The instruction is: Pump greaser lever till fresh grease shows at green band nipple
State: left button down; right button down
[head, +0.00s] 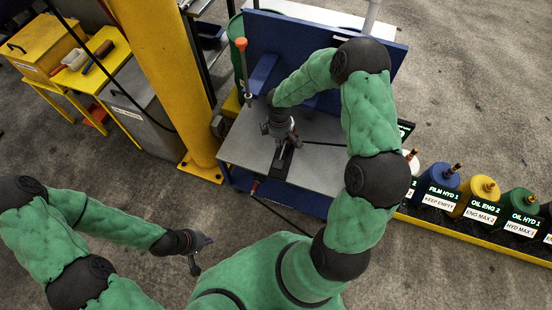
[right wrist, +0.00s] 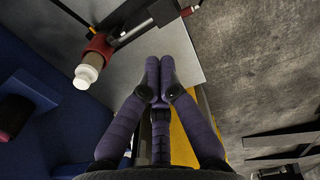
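An upright lever rod with an orange knob (head: 241,44) stands at the left of the blue-backed bench. My right gripper (head: 285,148) is over the grey bench top, to the right of and below the lever, apart from it. In the right wrist view its purple fingertips (right wrist: 160,66) are together with nothing visible between them. A dark fitting (head: 284,163) lies just below this gripper in the head view; I cannot tell whether they touch. My left gripper (head: 201,256) hangs open and empty over the floor. I cannot make out a green-banded nipple or any grease.
The grey bench top (head: 241,142) has a dark hose to its right. A yellow column (head: 165,70) stands left of the bench. Several labelled oil containers, including a blue one (head: 439,181), line the right. A red-collared, white-ended cylinder (right wrist: 90,68) shows in the wrist view.

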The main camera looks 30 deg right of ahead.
aim_at(278, 166)
notch_tip(278, 166, down, 14)
jog(key=b, duration=0.5)
dwell(0.3)
jog(key=shift+f+b, duration=0.1)
jog(key=shift+b, duration=0.2)
jog(key=shift+s+a+f+b, duration=0.15)
jog(key=shift+s+f+b, duration=0.05)
jog(key=shift+f+b, duration=0.45)
jog(key=f+b, duration=0.1)
jog(key=f, duration=0.1)
jog(key=f+b, duration=0.1)
jog(key=shift+s+a+f+b, duration=0.2)
jog(key=shift+s+a+b, duration=0.05)
jog(key=shift+b, duration=0.05)
jog(key=shift+s+a+f, duration=0.1)
jog(key=shift+f, duration=0.2)
jog(key=shift+s, duration=0.1)
